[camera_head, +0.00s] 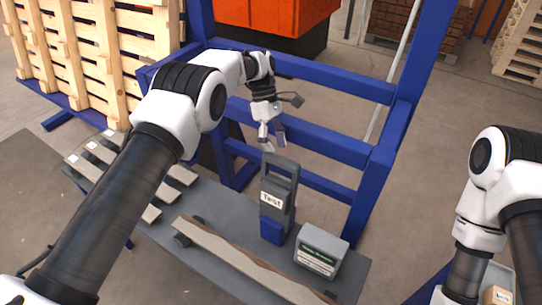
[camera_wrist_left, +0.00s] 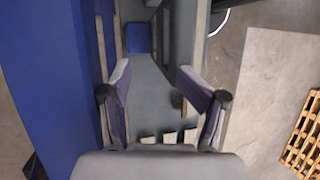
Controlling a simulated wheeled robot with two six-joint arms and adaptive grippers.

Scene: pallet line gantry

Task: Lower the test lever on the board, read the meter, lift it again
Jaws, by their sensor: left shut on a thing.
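The test lever (camera_head: 277,187) is a dark grey upright frame with a white "Test" label and a blue block (camera_head: 270,231) at its foot. It stands upright on the grey bench. My left gripper (camera_head: 272,145) reaches down to the lever's top end and is shut on it. The wrist view shows the left fingers (camera_wrist_left: 161,95) wide apart, with grey surface between them and the blue block (camera_wrist_left: 138,38) beyond. The meter (camera_head: 320,250) is a light grey box with a green and dark face, right of the lever; its reading is too small to make out. My right gripper is out of view.
A long wooden board (camera_head: 243,258) lies along the bench (camera_head: 215,205) in front of the lever. Blue gantry posts and rails (camera_head: 330,146) stand close behind. Several pale strips lie on the bench's left part.

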